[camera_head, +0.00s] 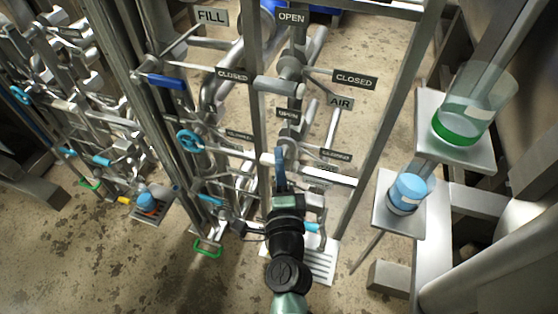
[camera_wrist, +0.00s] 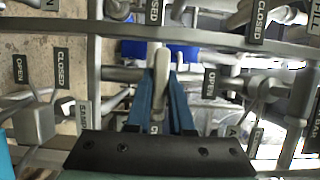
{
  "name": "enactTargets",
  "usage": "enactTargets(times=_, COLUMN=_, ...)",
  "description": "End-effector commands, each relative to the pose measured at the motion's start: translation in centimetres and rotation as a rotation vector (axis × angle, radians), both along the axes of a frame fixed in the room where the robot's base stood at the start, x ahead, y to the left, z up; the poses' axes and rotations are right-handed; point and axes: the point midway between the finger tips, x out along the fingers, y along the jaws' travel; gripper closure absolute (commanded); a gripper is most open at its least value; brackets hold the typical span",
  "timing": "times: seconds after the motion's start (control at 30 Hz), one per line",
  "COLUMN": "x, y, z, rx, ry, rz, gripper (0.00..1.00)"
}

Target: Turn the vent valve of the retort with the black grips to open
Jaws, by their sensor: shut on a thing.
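My gripper (camera_head: 279,160) reaches forward into the pipe frame in the middle of the head view. In the wrist view its two blue fingers (camera_wrist: 163,105) are shut on a pale grey lever handle (camera_wrist: 161,68), which points away from the palm. In the head view the pale end of this handle (camera_head: 267,158) shows beside the fingertips. An OPEN sign (camera_head: 288,114) is above the gripper and a CLOSED sign (camera_head: 335,155) is to its right. I cannot read a vent label, and no black grips can be made out. My fingers partly hide the valve body.
Above are other levers with OPEN (camera_head: 291,17), CLOSED (camera_head: 354,80) and AIR (camera_head: 340,102) signs. A FILL sign (camera_head: 211,16) and a blue-gripped lever (camera_head: 165,81) are to the left. Frame posts stand close on both sides. Beakers (camera_head: 408,194) sit on shelves at right.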

Motion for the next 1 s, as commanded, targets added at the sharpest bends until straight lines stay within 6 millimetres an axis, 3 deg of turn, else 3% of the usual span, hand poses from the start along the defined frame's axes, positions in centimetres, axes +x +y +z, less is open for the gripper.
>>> enactTargets(times=1.0, x=-0.01, y=0.05, z=0.27, rx=-0.475, ry=0.154, rz=0.002, gripper=1.0)
